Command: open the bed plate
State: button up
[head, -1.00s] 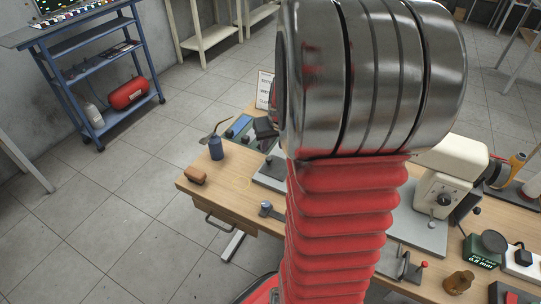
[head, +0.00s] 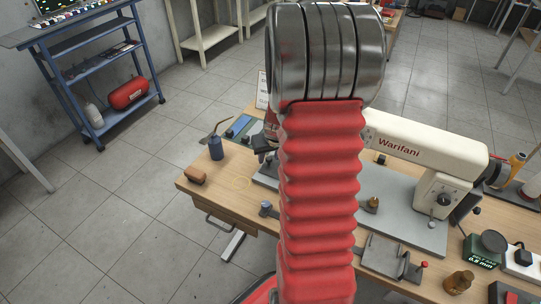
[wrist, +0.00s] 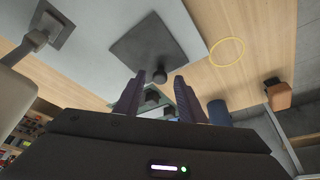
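The cream sewing machine (head: 430,150) stands on a light grey bed (head: 405,222), partly hidden by my arm. In the wrist view the bed (wrist: 105,72) fills the upper left, and a dark square plate (wrist: 140,42) lies at its edge. A small dark round knob (wrist: 152,94) shows near that plate, between my fingers in the picture. I cannot tell for sure which plate is the bed plate. My gripper (wrist: 160,85) is open, with both fingers apart and nothing seen held between them. In the head view it is hidden behind my arm.
A blue bottle (head: 216,148) and a brown block (head: 196,176) stand on the table's left end. A yellow ring (wrist: 227,52) lies on the bare wood. A small metal plate with a bracket (head: 385,258) and a brass-coloured part (head: 458,282) are at the front.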

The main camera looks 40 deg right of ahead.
jog(key=shift+c, duration=0.6)
grip_shut()
